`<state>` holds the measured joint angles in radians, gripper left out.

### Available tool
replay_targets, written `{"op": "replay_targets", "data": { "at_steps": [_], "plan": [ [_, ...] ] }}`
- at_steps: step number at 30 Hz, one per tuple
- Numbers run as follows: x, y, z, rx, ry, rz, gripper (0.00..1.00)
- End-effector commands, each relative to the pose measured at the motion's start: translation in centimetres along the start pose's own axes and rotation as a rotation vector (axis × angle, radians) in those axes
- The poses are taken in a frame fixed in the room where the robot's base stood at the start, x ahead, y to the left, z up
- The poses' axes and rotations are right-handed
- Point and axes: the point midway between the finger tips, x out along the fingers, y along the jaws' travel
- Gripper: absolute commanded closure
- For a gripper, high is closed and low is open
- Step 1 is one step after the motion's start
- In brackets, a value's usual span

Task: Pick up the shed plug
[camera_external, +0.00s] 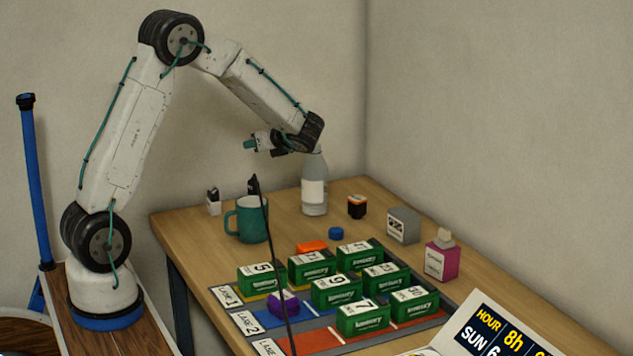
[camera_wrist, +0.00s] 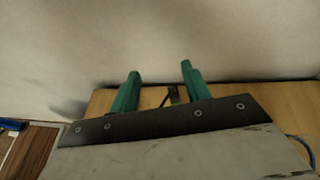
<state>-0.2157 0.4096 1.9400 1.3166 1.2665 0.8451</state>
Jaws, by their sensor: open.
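No thing in view can be surely told as the shed plug. A small black piece (camera_external: 253,184) tops a thin dark rod or cable that runs down across the picture in front of the mug. In the wrist view a small dark piece (camera_wrist: 174,93) shows beyond the gap between my fingers; I cannot tell whether it is the same thing. My gripper (camera_external: 249,144) is open and empty, high above the back left of the table and pointing left. Its green fingers also show apart in the wrist view (camera_wrist: 159,84).
On the wooden table (camera_external: 185,222) stand a teal mug (camera_external: 252,220), a bottle (camera_external: 314,190), a grey box (camera_external: 403,225) and a pink box (camera_external: 441,261). Several green battery blocks (camera_external: 362,318), with a purple piece (camera_external: 283,303) and an orange piece (camera_external: 312,247), occupy the lane mat (camera_external: 222,294). Walls stand behind.

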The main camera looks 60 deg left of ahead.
Motion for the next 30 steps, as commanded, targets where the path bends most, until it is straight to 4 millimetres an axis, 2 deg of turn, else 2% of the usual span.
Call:
{"op": "replay_targets", "data": {
  "at_steps": [1, 6, 10, 14, 23, 30],
  "plan": [
    [0.9, 0.1, -2.2, 0.009, 0.001, 0.003, 0.53],
    [3.3, 0.1, -8.0, 0.005, 0.001, 0.003, 0.53],
    [4.3, 0.0, -10.5, 0.0, 0.002, 0.001, 0.53],
    [5.1, 0.0, -11.2, -0.003, 0.001, 0.001, 0.53],
    [7.9, -0.2, -11.1, -0.006, 0.002, 0.002, 0.53],
    [11.3, -0.7, -10.9, -0.005, 0.002, 0.003, 0.53]
  ]
}}
